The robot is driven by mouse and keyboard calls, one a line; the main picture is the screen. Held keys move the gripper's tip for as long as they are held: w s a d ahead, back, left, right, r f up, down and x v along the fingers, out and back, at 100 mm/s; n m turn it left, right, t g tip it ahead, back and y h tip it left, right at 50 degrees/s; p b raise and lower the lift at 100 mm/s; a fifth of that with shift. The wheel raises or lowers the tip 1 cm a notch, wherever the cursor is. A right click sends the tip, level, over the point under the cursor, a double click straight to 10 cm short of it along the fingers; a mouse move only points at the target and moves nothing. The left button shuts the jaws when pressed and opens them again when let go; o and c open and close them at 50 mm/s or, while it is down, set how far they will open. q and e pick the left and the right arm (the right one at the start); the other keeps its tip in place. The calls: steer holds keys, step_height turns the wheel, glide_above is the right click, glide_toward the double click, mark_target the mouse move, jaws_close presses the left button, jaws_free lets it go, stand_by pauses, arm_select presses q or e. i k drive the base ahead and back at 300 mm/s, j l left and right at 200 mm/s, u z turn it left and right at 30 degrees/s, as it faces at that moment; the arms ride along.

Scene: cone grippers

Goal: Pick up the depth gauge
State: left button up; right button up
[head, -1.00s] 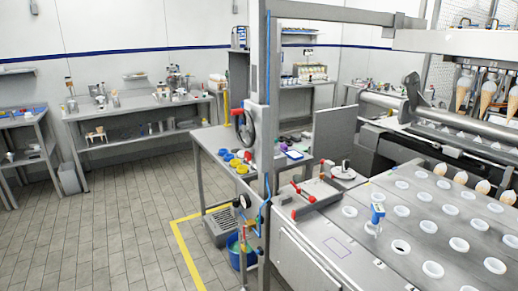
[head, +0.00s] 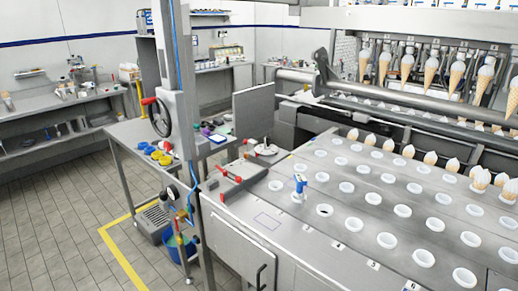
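A small upright tool with a blue top and a pale lower part, which looks like the depth gauge (head: 299,188), stands on the metal deck (head: 262,218) of the cone machine. It is beside the white-rimmed holes, near the deck's left part. Its foot is too small to make out clearly. Neither of my grippers is in view.
A fixture with red handles (head: 233,176) sits at the deck's left edge. A post with a handwheel (head: 158,117) rises left of the machine. Cones (head: 430,74) hang in a row at the back. Grey tiled floor (head: 60,225) is open at left.

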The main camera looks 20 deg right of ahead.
mark_target(300, 179)
steer(key=i+z, duration=0.2)
steer(key=z, duration=0.25)
steer(key=i+j+z, duration=0.1)
steer(key=z, duration=0.35)
steer(key=i, duration=0.05)
